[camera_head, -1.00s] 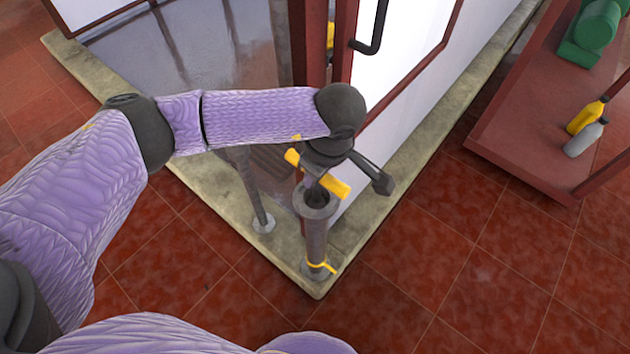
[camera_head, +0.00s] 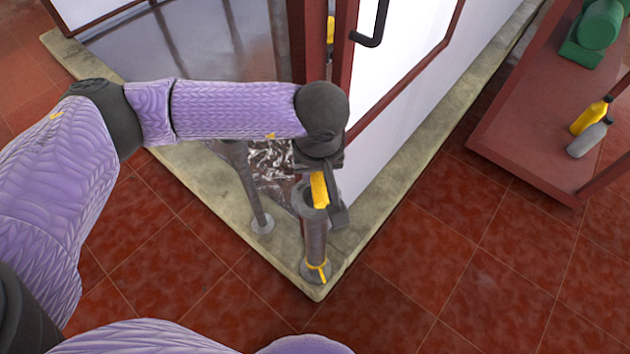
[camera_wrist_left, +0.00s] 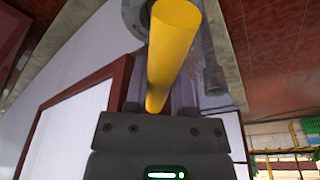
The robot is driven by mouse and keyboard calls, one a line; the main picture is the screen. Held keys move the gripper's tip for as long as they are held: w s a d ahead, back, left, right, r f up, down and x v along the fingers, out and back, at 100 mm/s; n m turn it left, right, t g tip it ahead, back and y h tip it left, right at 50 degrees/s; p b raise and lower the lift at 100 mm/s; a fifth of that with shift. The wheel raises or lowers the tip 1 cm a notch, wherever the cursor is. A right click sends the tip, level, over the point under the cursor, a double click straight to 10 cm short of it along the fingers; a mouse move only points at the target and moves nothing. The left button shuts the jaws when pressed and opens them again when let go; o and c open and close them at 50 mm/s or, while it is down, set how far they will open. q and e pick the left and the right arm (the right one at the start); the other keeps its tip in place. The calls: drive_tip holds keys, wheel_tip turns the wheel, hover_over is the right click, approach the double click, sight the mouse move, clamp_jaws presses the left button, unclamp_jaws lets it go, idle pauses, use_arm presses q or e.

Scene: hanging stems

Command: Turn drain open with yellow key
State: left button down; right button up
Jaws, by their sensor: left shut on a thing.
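The yellow key's crossbar (camera_head: 319,190) shows at the top of a grey upright stem post (camera_head: 315,240) on the ledge corner. It points roughly toward the head camera. My left gripper (camera_head: 318,172) is over the post, shut on the yellow key; its fingertips are largely hidden. In the left wrist view, the yellow bar (camera_wrist_left: 172,50) runs up from the gripper body. White, churned water shows in the opening (camera_head: 272,160) behind the post. My right gripper is not in view.
A second, slanted grey post (camera_head: 257,195) stands to the left on the concrete ledge (camera_head: 220,195). A red-framed white panel with a black handle (camera_head: 372,28) rises behind. A red cart (camera_head: 530,125) with yellow and grey bottles stands at right. The tiled floor in front is clear.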

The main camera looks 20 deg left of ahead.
use_arm(q)
drive_tip(key=shift+f+m, duration=0.1)
drive_tip(key=shift+m, duration=0.5)
drive_tip(key=shift+f+m+h+b, duration=0.1)
drive_tip(key=shift+m+h+b, duration=0.3)
drive_tip(key=shift+m, duration=0.6)
drive_tip(key=shift+m+b, duration=0.3)
drive_tip(key=shift+m, duration=1.1)
drive_tip(key=shift+r, duration=0.2)
